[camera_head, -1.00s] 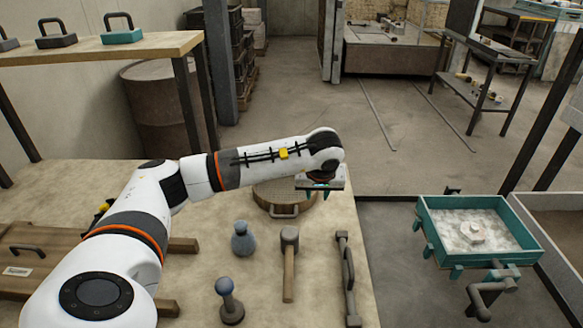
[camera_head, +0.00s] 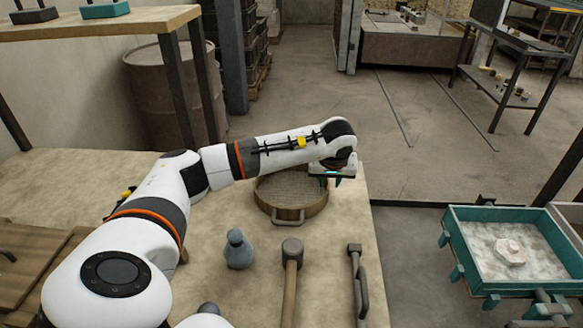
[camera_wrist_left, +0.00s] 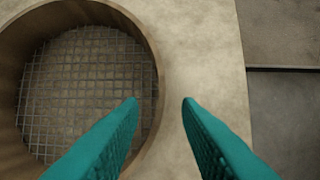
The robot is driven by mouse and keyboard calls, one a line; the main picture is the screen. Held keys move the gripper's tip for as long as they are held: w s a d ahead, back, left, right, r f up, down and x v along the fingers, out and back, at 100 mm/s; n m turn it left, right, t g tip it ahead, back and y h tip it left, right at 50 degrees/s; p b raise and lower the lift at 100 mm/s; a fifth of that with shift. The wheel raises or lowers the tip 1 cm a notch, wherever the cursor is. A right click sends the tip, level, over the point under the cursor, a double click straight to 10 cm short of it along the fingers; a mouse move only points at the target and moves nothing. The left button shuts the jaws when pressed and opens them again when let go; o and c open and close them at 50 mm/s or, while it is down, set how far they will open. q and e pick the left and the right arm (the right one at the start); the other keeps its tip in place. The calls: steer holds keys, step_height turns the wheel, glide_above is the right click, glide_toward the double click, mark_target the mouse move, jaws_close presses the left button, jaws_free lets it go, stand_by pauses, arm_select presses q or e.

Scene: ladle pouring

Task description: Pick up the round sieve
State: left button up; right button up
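The round sieve (camera_head: 292,212) lies flat on the table, with a brown rim, a wire mesh and a small metal handle on its near side. It also shows in the left wrist view (camera_wrist_left: 152,72), where its rim fills the left half. My left gripper (camera_head: 332,181) is over the sieve's right edge in the head view. One finger overlaps the sieve's rim and the other is over bare table. My right gripper is not in view.
A blue-grey bottle-shaped object (camera_head: 238,250), a mallet (camera_head: 291,270) and a dark metal bar tool (camera_head: 358,285) lie or stand on the near table (camera_head: 330,260). The table's right edge is close to the sieve. A teal tray (camera_head: 480,262) holding pale material is at right.

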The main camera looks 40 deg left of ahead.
mark_target(327, 184)
arm_select(q)
steer(key=b+x, duration=0.3)
steer(key=x, duration=0.1)
steer(key=shift+a, duration=0.2)
steer(key=shift+w+a+f, duration=0.15)
steer(key=shift+w+f, duration=0.1)
steer(key=shift+f, duration=0.1)
steer(key=shift+r, duration=0.1)
jaws_close()
